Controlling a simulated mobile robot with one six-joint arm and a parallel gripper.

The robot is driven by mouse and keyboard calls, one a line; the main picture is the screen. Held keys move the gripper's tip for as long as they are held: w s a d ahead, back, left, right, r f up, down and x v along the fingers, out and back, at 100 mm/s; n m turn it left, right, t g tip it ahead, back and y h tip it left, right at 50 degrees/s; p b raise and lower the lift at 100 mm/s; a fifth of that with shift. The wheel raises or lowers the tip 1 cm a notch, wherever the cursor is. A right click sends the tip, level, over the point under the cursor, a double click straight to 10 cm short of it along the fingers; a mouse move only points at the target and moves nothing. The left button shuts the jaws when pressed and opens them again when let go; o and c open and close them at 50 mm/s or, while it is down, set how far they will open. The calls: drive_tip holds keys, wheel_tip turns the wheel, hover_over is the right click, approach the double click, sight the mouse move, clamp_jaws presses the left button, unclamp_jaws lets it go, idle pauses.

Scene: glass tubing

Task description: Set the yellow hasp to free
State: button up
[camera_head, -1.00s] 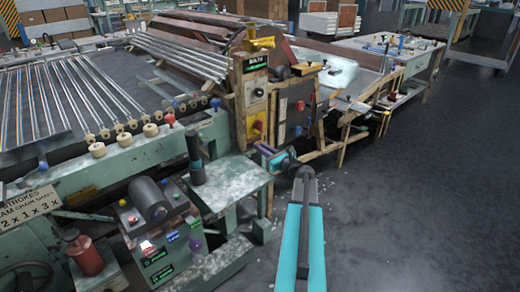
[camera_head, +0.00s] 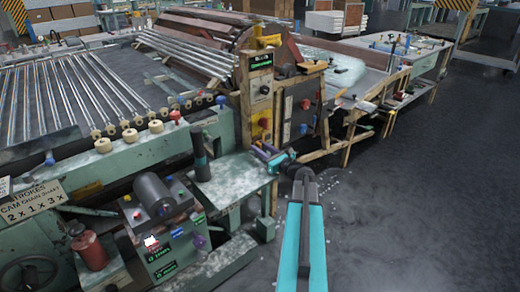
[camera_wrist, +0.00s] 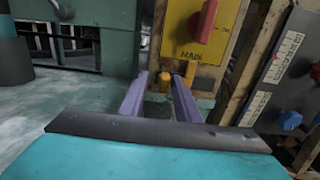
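My gripper (camera_head: 265,150) is low in front of the wooden post at the machine's right end. In the wrist view its two purple fingers (camera_wrist: 166,76) stand apart. A small orange-yellow upright piece (camera_wrist: 177,90) shows between them, below a yellow panel (camera_wrist: 203,28) marked MAIN with a red handle. This piece may be the yellow hasp, but its shape is too small to be sure. I cannot tell whether the fingers touch it. The yellow panel also shows in the head view (camera_head: 262,126). Another yellow fitting (camera_head: 267,41) sits on top of the post.
A green ledge (camera_head: 235,177) with a dark upright cylinder (camera_head: 199,155) lies left of my gripper. A grey panel (camera_wrist: 285,85) with a blue knob stands close on the right in the wrist view. The floor at right (camera_head: 430,200) is clear.

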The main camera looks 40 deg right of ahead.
drive_tip(key=shift+s+d, duration=0.1)
drive_tip(key=shift+s, duration=0.05)
drive_tip(key=s+a, duration=0.1)
drive_tip(key=s, duration=1.2)
drive_tip(key=shift+s, duration=0.2)
drive_tip(key=shift+s, duration=0.1)
idle(0.4)
